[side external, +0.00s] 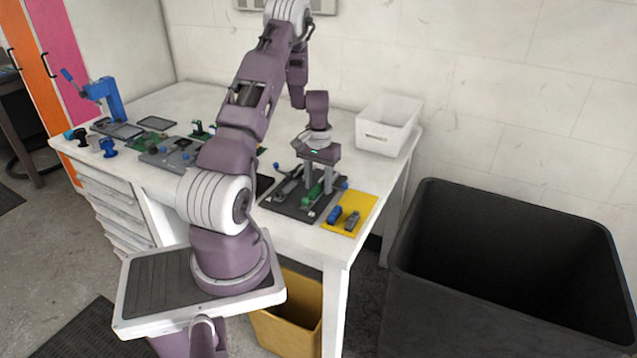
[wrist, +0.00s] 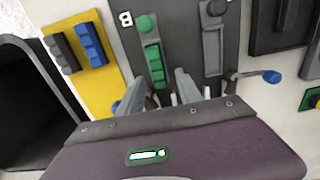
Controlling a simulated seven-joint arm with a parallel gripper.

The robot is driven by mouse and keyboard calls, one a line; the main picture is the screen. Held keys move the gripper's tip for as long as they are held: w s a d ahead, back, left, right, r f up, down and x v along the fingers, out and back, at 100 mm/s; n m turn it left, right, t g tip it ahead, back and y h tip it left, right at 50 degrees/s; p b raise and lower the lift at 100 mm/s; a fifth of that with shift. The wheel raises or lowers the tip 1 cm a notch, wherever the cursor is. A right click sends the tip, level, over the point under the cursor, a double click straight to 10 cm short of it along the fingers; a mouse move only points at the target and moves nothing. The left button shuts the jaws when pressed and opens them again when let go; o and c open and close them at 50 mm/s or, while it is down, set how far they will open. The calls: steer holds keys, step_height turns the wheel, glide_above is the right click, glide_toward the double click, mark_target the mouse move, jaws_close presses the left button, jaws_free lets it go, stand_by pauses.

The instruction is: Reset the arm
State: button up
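My gripper (side external: 318,190) points down over the dark fixture plate (side external: 279,201) on the workbench. Its two fingers are apart, and the wrist view shows them too (wrist: 160,84). A green part (wrist: 154,62) lies on the plate by the fingertips, nearer the left finger in the wrist view, with a gap to the right finger. It also shows beside the fingers in the side view (side external: 312,194). I see nothing held. The lower ends of the fingers are partly hidden in the side view.
A yellow mat (side external: 340,225) with a blue and a grey block lies at the bench's front right corner. A white bin (side external: 385,138) stands behind it. A large black bin (side external: 420,250) is right of the bench. Several fixtures and a blue press (side external: 108,98) stand left.

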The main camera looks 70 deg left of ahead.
step_height(320, 180, up, 7)
steer(key=shift+d+r, duration=0.1)
steer(key=shift+r, duration=0.05)
steer(key=w+d+r+m+t, duration=0.1)
steer(key=w+d+r+m, duration=0.1)
steer(key=d+r, duration=0.65)
steer(key=w+d+r+m+t, duration=0.1)
steer(key=w+d+r+m, duration=0.15)
steer(key=d+r, duration=0.65)
steer(key=s+d+r+m+t, duration=0.1)
steer(key=s+d+r+m, duration=0.1)
steer(key=s+d, duration=0.5)
steer(key=s+d+r+m+t, duration=0.2)
steer(key=s+d, duration=0.6)
steer(key=d, duration=0.4)
steer(key=shift+s+d+t, duration=0.2)
steer(key=shift+d+t, duration=0.1)
steer(key=shift+d, duration=0.05)
